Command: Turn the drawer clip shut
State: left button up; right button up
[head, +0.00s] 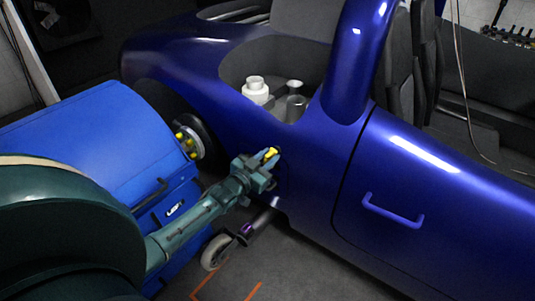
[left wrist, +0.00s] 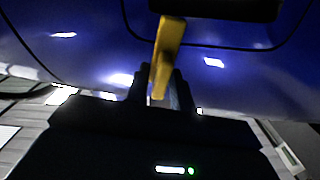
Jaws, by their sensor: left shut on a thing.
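My left gripper (head: 265,165) is shut on a yellow bar-shaped piece (head: 271,153), close to the dark blue car's side behind the wheel hub. In the left wrist view the yellow piece (left wrist: 168,45) stands tilted between the two fingers, its upper end in front of a dark recess in the blue body. I cannot tell whether this piece is the drawer clip. The blue cabinet (head: 95,135) has a drawer front with a black handle (head: 150,194) and a small white and black fitting (head: 175,208). My right gripper is not in view.
The dark blue car (head: 300,160) fills the middle and right, with a door handle (head: 392,211). The wheel hub with yellow nuts (head: 188,143) faces the cabinet. A caster wheel (head: 215,252) stands on the floor below my arm. White and metal containers (head: 256,90) sit in the car's opening.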

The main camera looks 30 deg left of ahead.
pick_arm(q)
jog(key=shift+n+p, duration=0.3)
jog(key=shift+n, duration=0.8)
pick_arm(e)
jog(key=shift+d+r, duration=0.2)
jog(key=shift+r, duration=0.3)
pick_arm(q)
jog(key=o, duration=0.7)
jog(key=shift+o, duration=0.2)
